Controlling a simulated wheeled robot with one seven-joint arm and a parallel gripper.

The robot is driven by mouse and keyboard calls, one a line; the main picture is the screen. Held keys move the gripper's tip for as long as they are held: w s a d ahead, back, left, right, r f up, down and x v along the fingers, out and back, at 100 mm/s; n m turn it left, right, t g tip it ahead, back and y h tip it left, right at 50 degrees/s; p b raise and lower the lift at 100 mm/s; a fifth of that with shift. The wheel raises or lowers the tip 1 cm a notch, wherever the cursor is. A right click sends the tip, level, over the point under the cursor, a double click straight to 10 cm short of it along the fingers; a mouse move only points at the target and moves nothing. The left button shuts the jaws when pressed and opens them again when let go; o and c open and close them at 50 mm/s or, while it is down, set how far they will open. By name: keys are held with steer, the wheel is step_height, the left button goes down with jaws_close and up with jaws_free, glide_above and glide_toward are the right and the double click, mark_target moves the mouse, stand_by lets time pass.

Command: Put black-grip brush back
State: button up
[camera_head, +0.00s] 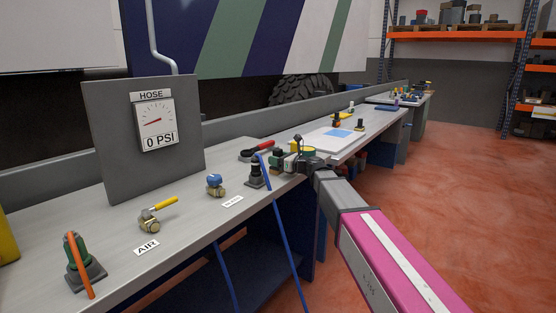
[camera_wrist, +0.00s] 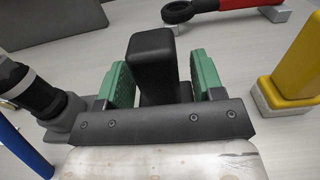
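The black-grip brush shows in the wrist view as a dark, rounded block (camera_wrist: 152,60) standing up between the two green finger pads of my gripper (camera_wrist: 163,85). In the head view my gripper (camera_head: 290,160) is low over the workbench's front edge, and the brush is not clear there. A yellow-grip brush (camera_wrist: 295,60) with a pale base stands apart at the right of the wrist view.
A black fitting (camera_head: 256,175) with a blue hose stands close to the left of my gripper. A red-handled tool (camera_head: 258,149) lies behind. A gauge panel (camera_head: 145,130), a blue-capped valve (camera_head: 215,184) and a yellow-lever valve (camera_head: 155,214) are farther left. A white board (camera_head: 325,141) lies beyond.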

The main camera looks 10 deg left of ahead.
steer(key=s+v, duration=0.1)
steer(key=v, duration=0.9)
steer(key=s+d+f+n+g+h, duration=0.1)
steer(key=s+d+f+n+h, duration=0.3)
steer(key=f, duration=0.3)
steer(key=s+d+f+n+g+h, duration=0.1)
steer(key=d+f+n, duration=0.3)
steer(key=d+f, duration=0.25)
steer(key=s+d+f+n+g+h, duration=0.1)
steer(key=s+d+f+n+h, duration=0.25)
steer(key=f, duration=0.45)
steer(key=s+d+f+n+g+h, duration=0.2)
steer(key=s+d+f+n+h, duration=0.2)
steer(key=d, duration=0.6)
steer(key=s+d+f+n+g+h, duration=0.1)
steer(key=s+d+f+n+h, duration=0.3)
steer(key=s+d+f+n, duration=0.3)
steer(key=d+f, duration=0.2)
steer(key=d, duration=0.2)
steer(key=shift+s+f+g, duration=0.2)
steer(key=shift+f+g, duration=0.05)
steer(key=shift+g, duration=0.15)
